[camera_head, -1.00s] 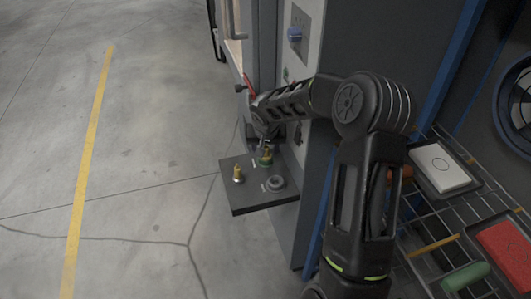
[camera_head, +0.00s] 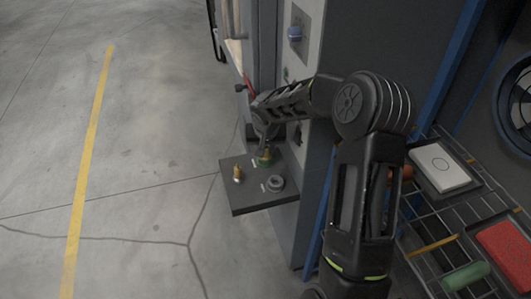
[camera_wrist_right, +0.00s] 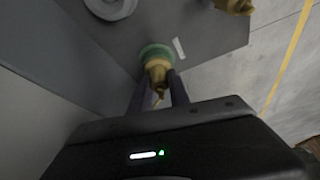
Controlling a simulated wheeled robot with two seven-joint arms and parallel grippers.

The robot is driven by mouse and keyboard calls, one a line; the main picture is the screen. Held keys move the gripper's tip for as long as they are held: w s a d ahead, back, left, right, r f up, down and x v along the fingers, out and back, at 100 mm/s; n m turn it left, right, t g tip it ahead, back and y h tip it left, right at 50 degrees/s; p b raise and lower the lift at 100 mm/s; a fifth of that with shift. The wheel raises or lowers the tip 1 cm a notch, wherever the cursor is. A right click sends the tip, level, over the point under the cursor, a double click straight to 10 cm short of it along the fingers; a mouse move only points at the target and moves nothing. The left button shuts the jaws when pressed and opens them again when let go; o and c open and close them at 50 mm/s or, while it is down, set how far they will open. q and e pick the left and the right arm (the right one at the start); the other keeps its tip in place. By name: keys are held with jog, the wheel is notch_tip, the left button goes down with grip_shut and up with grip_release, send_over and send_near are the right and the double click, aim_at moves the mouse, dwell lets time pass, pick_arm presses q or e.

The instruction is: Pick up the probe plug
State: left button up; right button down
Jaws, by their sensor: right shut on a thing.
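A brass plug with a green ring (camera_head: 265,161) stands on a small dark shelf (camera_head: 250,205). I take it as the probe plug. My right gripper (camera_head: 263,153) reaches down to it from above. In the right wrist view the brass plug (camera_wrist_right: 157,68) sits between the fingertips of my right gripper (camera_wrist_right: 158,84), which are shut on it. Its green base still appears to rest on the shelf. The fingers partly hide the plug in the head view. My left gripper is in neither view.
Another brass fitting (camera_head: 237,174) and a grey ring (camera_head: 275,183) stand on the same shelf, close to the plug. A cabinet wall rises behind. A wire rack (camera_head: 413,233) holding several items is at the right. Open floor lies left.

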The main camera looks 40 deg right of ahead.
jog(key=shift+r, duration=0.1)
dwell(0.3)
jog(key=shift+r, duration=0.85)
jog(key=shift+v, duration=0.85)
jog(key=s+a+b, duration=0.4)
jog(key=s+a, duration=0.5)
jog(key=s, duration=0.5)
jog(key=shift+s+a, duration=0.2)
jog(key=shift+a, duration=0.2)
jog(key=shift+r+p, duration=1.6)
jog(key=shift+r, duration=0.95)
